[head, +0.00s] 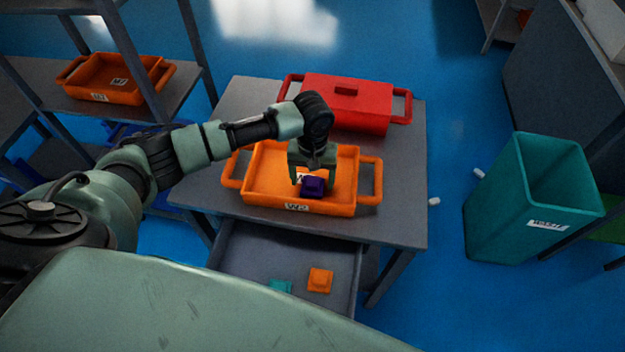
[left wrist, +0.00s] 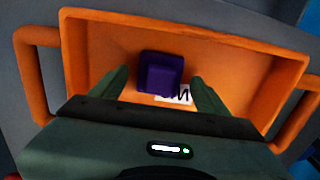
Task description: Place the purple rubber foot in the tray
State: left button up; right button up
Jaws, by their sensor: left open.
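The purple rubber foot (head: 313,187) is inside the orange tray (head: 262,187) marked W2 on the grey table. In the left wrist view the purple foot (left wrist: 161,73) lies on the floor of the orange tray (left wrist: 95,45), beside a white label. My left gripper (head: 312,178) reaches down into the tray from above. Its two fingers are apart in the left wrist view (left wrist: 158,88), with the foot between and slightly beyond them, and a gap shows on either side. The fingers partly hide the tray's near part. My right gripper does not show.
A red lidded box (head: 347,103) stands behind the tray. An open drawer (head: 255,253) below the table holds an orange piece (head: 320,280) and a teal piece (head: 280,286). A teal bin (head: 507,205) stands at right. Another orange tray (head: 112,80) sits on the left shelf.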

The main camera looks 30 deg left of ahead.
aim_at(313, 181)
pick_arm(q)
notch_tip(313, 181, up, 11)
jog(key=shift+r+b, duration=0.15)
jog(key=shift+b, duration=0.3)
dwell(0.3)
